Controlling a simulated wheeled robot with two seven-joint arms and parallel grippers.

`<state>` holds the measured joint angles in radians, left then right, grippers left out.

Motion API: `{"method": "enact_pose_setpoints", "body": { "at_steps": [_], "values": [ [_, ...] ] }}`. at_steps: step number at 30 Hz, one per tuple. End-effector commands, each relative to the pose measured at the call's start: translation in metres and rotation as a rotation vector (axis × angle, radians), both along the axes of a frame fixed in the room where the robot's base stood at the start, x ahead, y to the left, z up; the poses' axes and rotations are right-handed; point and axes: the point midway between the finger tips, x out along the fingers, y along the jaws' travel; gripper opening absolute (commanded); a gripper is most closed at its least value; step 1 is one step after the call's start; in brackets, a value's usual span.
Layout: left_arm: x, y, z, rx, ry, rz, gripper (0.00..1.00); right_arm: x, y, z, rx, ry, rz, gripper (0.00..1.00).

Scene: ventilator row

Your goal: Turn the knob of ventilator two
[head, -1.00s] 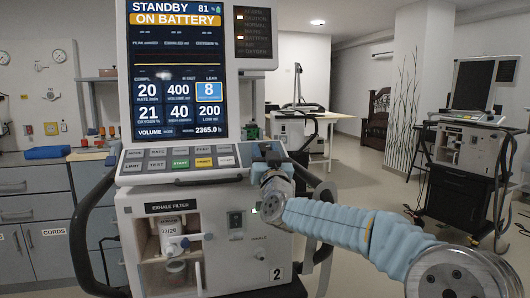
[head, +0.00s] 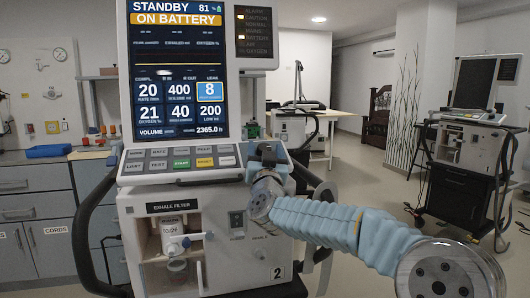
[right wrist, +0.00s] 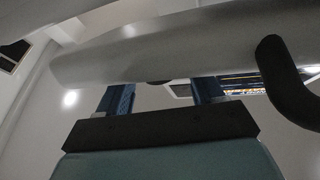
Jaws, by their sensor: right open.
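Ventilator two (head: 215,225), marked with a "2" at its lower right, stands close in front of me. Its screen (head: 180,75) reads standby, on battery. My right gripper (head: 268,153) is at the right end of its button panel (head: 180,160), mostly hidden behind my wrist. No knob can be clearly made out there in the head view. In the right wrist view, my right gripper (right wrist: 160,88) has its two dark blue fingers apart. They reach up behind a pale grey bar that hides their tips. A small dark rounded part (right wrist: 158,82) shows between them under the bar. My left gripper is out of view.
A black curved handle (head: 88,230) runs down the ventilator's left side; another black curved part (right wrist: 285,75) is close at the right in the wrist view. A second ventilator (head: 470,145) stands at the right. Grey drawers (head: 30,205) line the left wall.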

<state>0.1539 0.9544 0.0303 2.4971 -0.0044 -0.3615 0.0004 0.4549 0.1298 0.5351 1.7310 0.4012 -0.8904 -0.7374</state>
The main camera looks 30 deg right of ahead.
Motion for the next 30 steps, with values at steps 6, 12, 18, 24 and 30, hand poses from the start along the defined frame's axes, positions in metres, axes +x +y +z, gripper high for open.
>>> {"method": "enact_pose_setpoints", "body": {
  "at_steps": [6, 12, 18, 24, 30],
  "values": [
    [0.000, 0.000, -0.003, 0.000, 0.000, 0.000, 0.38, -0.004, 0.002, -0.003, -0.001, 0.001, 0.001, 0.67],
    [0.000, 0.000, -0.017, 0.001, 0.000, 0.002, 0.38, -0.034, 0.018, -0.018, -0.003, 0.000, 0.002, 0.67],
    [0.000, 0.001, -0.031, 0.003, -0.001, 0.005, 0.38, -0.075, 0.040, -0.037, -0.003, -0.001, 0.002, 0.67],
    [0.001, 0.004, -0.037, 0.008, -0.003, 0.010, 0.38, -0.104, 0.054, -0.049, 0.000, 0.000, 0.001, 0.67],
    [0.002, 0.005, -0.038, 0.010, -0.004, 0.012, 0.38, -0.114, 0.059, -0.052, 0.000, -0.001, 0.000, 0.67]
  ]
}}
